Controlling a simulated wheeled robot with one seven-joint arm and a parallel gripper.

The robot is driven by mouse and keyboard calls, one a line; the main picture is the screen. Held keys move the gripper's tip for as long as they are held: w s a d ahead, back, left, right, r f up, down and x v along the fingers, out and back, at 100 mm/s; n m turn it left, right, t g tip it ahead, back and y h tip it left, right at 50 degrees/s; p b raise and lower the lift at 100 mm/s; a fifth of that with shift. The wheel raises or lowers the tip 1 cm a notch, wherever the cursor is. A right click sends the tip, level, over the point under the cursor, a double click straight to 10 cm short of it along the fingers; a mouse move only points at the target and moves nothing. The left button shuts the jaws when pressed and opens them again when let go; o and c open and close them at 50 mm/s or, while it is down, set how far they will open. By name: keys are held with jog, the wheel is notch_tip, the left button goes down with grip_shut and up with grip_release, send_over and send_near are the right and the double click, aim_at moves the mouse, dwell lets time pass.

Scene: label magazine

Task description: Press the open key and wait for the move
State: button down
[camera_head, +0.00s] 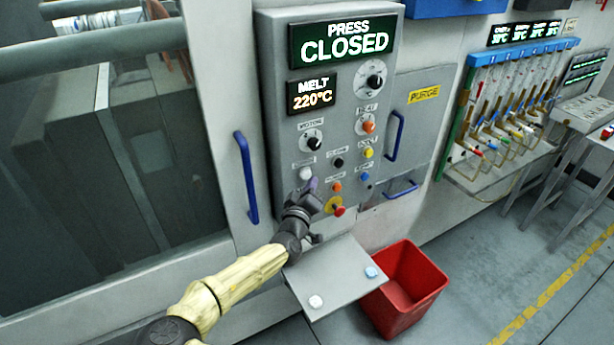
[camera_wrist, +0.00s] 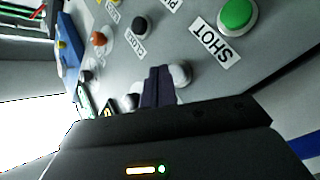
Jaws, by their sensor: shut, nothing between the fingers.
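The grey control panel (camera_head: 277,120) shows PRESS CLOSED on its green display (camera_head: 345,45). A white key (camera_head: 305,174) sits at the panel's lower left; its label is too small to read. In the wrist view the white key (camera_wrist: 181,74) is directly beside my fingertips and partly hidden by them. My gripper (camera_head: 311,185) is shut and empty, its dark fingers (camera_wrist: 160,72) pointing at the panel right by that key. I cannot tell whether they touch it. A black key (camera_wrist: 140,25) labelled CLOSE and a green key (camera_wrist: 238,14) labelled SHOT are near.
A red and yellow stop button (camera_head: 337,208) is just below right of my gripper. Orange (camera_head: 336,187) and blue (camera_head: 365,177) keys are close by. A grey shelf (camera_head: 335,285) juts out below, above a red bin (camera_head: 408,290). A blue door handle (camera_head: 246,178) is left.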

jog(key=shift+w+a+b, duration=0.1)
jog(key=shift+w+b, duration=0.05)
jog(key=shift+b, duration=0.15)
jog(key=shift+w+a, duration=0.1)
jog(key=shift+w, duration=0.15)
